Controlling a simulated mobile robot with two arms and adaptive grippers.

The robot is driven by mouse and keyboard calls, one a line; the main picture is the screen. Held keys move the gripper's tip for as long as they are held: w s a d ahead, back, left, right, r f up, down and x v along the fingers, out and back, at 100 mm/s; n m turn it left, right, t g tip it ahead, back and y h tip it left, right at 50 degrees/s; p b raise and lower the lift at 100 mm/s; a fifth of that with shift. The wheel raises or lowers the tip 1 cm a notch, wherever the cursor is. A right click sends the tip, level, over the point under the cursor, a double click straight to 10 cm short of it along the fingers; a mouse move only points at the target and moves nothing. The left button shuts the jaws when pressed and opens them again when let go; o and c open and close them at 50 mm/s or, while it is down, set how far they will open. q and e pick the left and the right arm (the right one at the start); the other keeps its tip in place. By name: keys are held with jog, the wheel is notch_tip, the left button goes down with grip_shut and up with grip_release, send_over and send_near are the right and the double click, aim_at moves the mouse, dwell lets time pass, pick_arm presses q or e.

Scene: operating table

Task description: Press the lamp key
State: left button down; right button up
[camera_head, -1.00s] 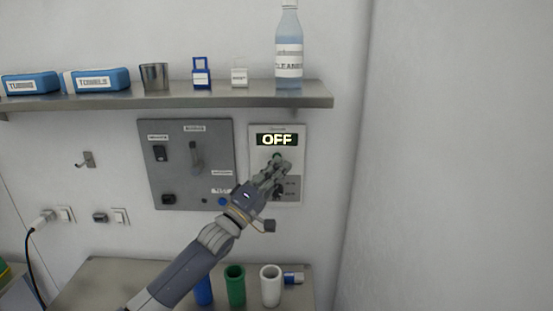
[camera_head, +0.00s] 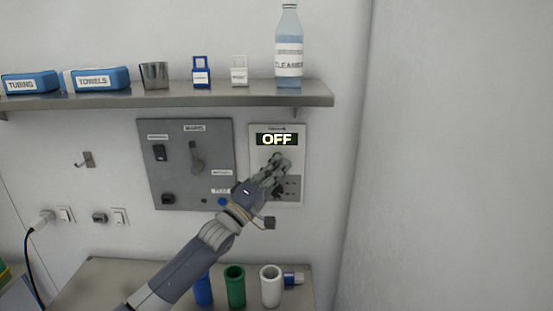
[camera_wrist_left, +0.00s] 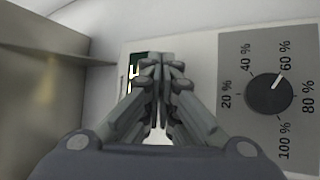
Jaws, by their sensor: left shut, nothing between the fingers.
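The light wall panel (camera_head: 293,160) carries a lit display (camera_head: 277,139) that reads OFF. My left gripper (camera_head: 278,161) is shut and empty, its fingertips just below the display and in front of the panel. The lamp key is hidden behind the fingers, so I cannot tell whether they touch it. In the left wrist view, the shut fingers (camera_wrist_left: 159,66) cover part of the panel and of the display (camera_wrist_left: 134,82). A black dial (camera_wrist_left: 269,94) with percent marks sits to their right, its pointer near 60 %. My right gripper is not in view.
A grey switch panel (camera_head: 176,180) with a lever is left of the light panel. A metal shelf (camera_head: 220,98) above holds a cleaner bottle (camera_head: 289,50) and boxes. Green (camera_head: 235,287) and white (camera_head: 270,287) tubes stand on the table below. The right wall is bare.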

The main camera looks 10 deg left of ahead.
pick_arm(q)
jog(key=shift+w, duration=0.1)
dwell(0.3)
jog(key=shift+s+d+p, duration=0.1)
jog(key=shift+s+p, duration=0.3)
jog(key=shift+s, duration=0.15)
jog(key=s+d+p, duration=0.1)
jog(key=s+p, duration=0.3)
jog(key=s, duration=0.2)
jog(key=shift+f, duration=0.1)
dwell(0.4)
